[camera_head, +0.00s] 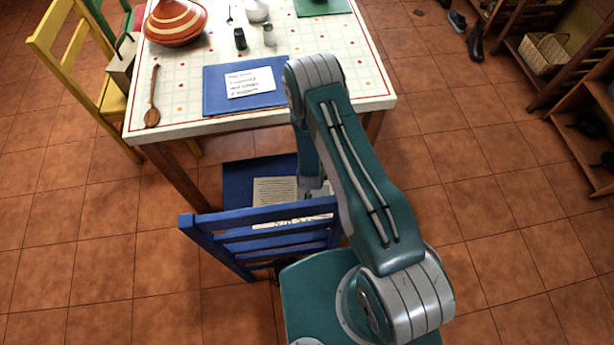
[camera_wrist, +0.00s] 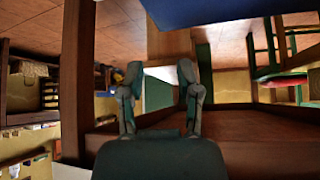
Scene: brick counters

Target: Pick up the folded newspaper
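The folded newspaper (camera_head: 273,190), pale with lines of print, lies on the seat of the blue chair (camera_head: 237,181) in the head view. The chair's back slats cross in front of part of it, and my arm hides its right side. My gripper (camera_head: 316,190) is mostly hidden behind my arm, by the newspaper's right edge; contact cannot be told. In the wrist view my gripper (camera_wrist: 160,70) has its two fingers well apart.
A tiled table (camera_head: 190,75) stands beyond the chair, with a blue mat (camera_head: 215,95), a note (camera_head: 249,83), a wooden spoon (camera_head: 153,95) and a tagine (camera_head: 175,22). A yellow chair (camera_head: 75,75) is at left. Shelves (camera_head: 575,130) stand at right. Floor between is clear.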

